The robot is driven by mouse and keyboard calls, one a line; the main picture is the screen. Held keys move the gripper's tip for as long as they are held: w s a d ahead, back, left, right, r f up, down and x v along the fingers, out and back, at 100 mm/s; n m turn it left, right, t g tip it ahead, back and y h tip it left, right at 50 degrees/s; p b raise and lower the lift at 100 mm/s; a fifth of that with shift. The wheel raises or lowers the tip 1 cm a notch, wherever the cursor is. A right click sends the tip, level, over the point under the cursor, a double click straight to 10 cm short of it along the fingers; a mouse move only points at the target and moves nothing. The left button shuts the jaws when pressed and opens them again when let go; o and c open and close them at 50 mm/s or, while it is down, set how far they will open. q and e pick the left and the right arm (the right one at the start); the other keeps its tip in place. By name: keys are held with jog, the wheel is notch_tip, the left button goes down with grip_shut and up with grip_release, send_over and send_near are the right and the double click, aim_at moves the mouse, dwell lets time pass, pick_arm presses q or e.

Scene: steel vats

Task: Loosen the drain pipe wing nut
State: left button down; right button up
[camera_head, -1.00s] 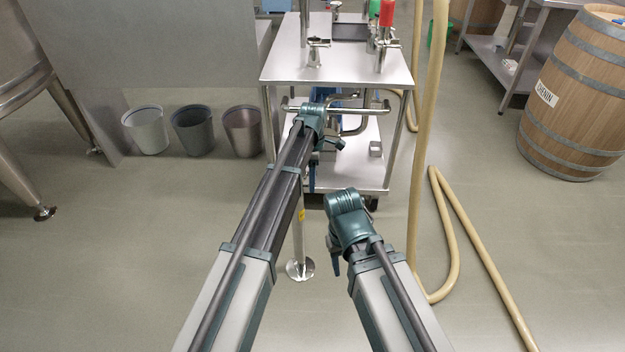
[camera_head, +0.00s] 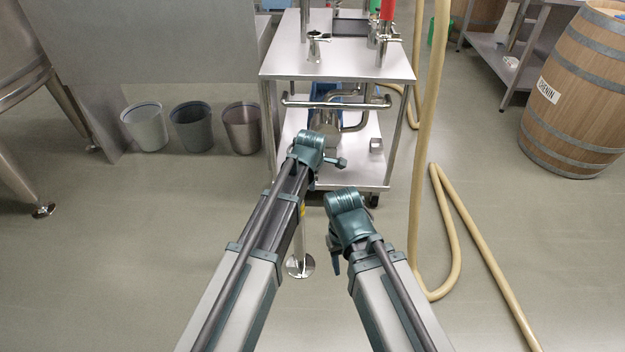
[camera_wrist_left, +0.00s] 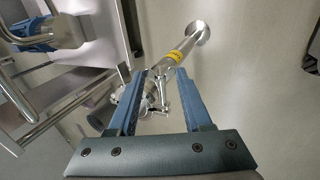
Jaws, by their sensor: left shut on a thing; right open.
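A steel pipe (camera_wrist_left: 180,52) with a yellow label and a round end disc (camera_wrist_left: 198,32) shows in the left wrist view. The disc also shows on the floor side in the head view (camera_head: 300,266), below my left arm. A small metal wing nut (camera_wrist_left: 161,97) sits beside the pipe's fittings. The exact contact is hard to see. In the head view my left wrist hides its fingers. My right gripper (camera_head: 335,262) is open, pointing down, apart from the pipe.
A steel cart (camera_head: 345,62) with valves and pipes stands ahead. A beige hose (camera_head: 421,170) hangs and runs along the floor at right. A barrel (camera_head: 575,90) stands far right, several bins (camera_head: 192,127) at left.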

pick_arm(q)
jog(key=shift+s+t, duration=0.1)
jog(key=shift+t, duration=0.3)
jog(key=shift+c, duration=1.6)
grip_release()
jog(key=p+v, duration=1.2)
jog(key=v, duration=0.1)
jog(key=shift+s+r, duration=0.25)
jog(key=shift+r, duration=0.05)
jog(key=shift+c, duration=0.3)
